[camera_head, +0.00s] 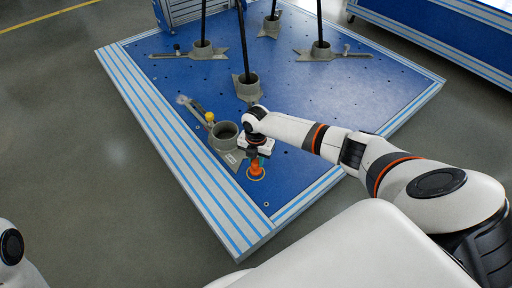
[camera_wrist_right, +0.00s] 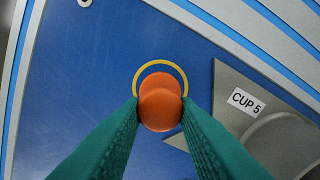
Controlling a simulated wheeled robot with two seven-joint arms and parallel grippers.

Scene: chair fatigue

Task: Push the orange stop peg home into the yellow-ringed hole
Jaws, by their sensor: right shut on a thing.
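The orange stop peg (camera_head: 257,168) is held in my right gripper (camera_head: 256,158) near the front corner of the blue platform. In the right wrist view the peg (camera_wrist_right: 160,104) sits between the two green fingers of my right gripper (camera_wrist_right: 160,112), which are shut on it. The yellow ring (camera_wrist_right: 182,74) shows around and just beyond the peg; the ring also shows in the head view (camera_head: 261,177). The peg covers the middle of the ring, so I cannot tell how deep it is. My left gripper is not in view.
A grey cup (camera_head: 225,136) stands beside the peg; the plate labelled CUP 5 (camera_wrist_right: 246,102) lies right of the ring. A yellow-topped knob (camera_head: 210,116) is behind it. Chair legs stand in other cups (camera_head: 248,88). The striped platform edge (camera_head: 225,215) is close by.

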